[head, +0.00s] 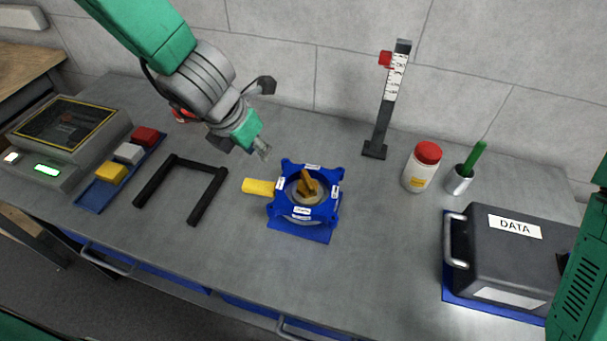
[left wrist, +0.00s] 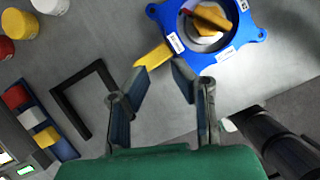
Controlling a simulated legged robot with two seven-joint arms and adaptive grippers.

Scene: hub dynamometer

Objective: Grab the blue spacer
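I cannot make out a separate blue spacer in either view. The blue parts are the hub fixture (head: 325,208), with a brown-yellow piece in its centre and a yellow handle (head: 258,187), and the blue tray (head: 90,199) holding red, white and yellow blocks. My left gripper (head: 262,151) hangs above the table, behind and left of the fixture. In the left wrist view its fingers (left wrist: 158,80) are apart with nothing between them; the fixture (left wrist: 165,20) and yellow handle (left wrist: 152,57) show beyond them. My right gripper is not in view.
A black U-shaped frame (head: 197,166) lies between tray and fixture. A console (head: 68,130) stands at far left. A height gauge (head: 385,110), red-lidded jar (head: 421,170) and pen cup (head: 459,182) stand behind. A DATA case (head: 510,255) is at right. The table's front middle is clear.

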